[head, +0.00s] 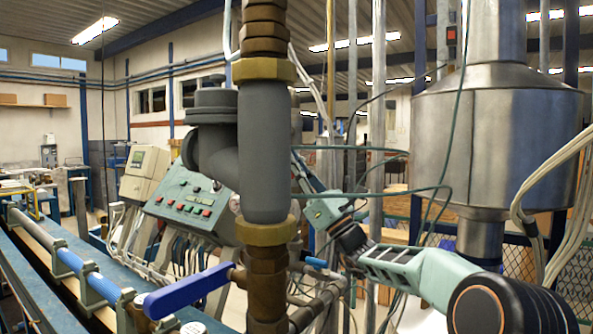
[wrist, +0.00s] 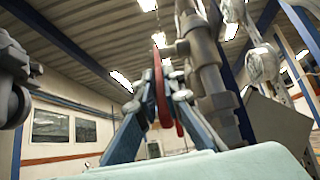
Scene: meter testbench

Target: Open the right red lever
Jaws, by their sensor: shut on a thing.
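In the wrist view, my gripper (wrist: 163,96) has its two fingers closed from both sides on a narrow red lever (wrist: 160,78). The lever stands roughly upright between the fingertips, beside a grey pipe fitting (wrist: 205,70). Part of the lever is hidden by the fingers. In the head view, my arm reaches in from the lower right and its end goes behind the thick grey vertical pipe (head: 265,150). The fingertips and the red lever cannot be made out there.
A blue-handled lever (head: 187,292) sticks out left of the pipe at the front. A control panel (head: 190,205) stands behind it. A large metal cylinder (head: 495,140) is on the right. Loose cables (head: 420,190) hang near my arm.

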